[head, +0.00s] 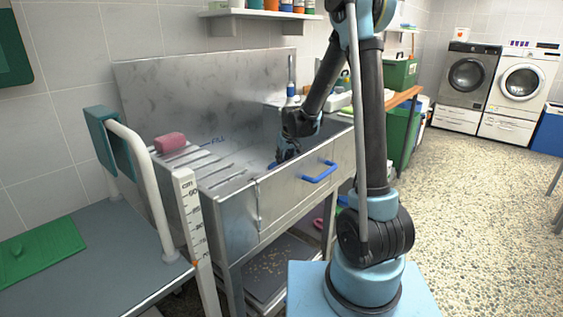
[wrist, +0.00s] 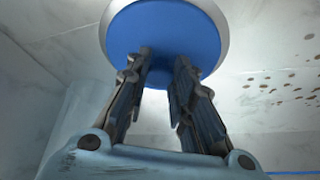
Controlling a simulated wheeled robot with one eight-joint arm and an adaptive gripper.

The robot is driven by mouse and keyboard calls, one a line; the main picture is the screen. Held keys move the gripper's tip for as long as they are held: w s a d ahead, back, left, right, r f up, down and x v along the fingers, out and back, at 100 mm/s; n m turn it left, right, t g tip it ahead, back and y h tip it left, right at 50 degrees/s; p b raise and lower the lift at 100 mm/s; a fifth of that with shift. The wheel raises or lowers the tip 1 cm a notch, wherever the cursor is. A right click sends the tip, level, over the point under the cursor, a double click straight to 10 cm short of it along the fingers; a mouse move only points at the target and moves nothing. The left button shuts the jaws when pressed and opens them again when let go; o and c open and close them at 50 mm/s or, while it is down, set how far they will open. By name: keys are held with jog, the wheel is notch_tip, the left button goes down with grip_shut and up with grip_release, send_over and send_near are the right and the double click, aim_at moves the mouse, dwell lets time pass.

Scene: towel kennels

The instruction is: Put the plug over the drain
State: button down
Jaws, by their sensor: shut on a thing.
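The plug is a round blue disc (wrist: 165,30) at the top of the wrist view, just beyond my fingertips. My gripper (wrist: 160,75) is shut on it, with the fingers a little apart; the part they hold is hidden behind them. A pale grey ring (wrist: 222,20) shows around the disc's edge. I cannot tell whether this is the drain's rim or part of the plug; no other drain opening shows. In the head view my gripper (head: 287,155) reaches down into the steel tub (head: 235,195), with a bit of blue at its tip. The tub's front wall hides the bottom there.
Brown specks (wrist: 290,88) lie on the pale surface right of the disc. A pink sponge (head: 170,142) rests on the tub's slatted left end. A blue handle (head: 320,172) sticks out in front. A white rail (head: 145,180) and a measuring post (head: 192,235) stand at the left.

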jog(key=c, duration=1.3)
grip_release()
jog(key=v, duration=1.2)
jog(key=shift+d, duration=0.15)
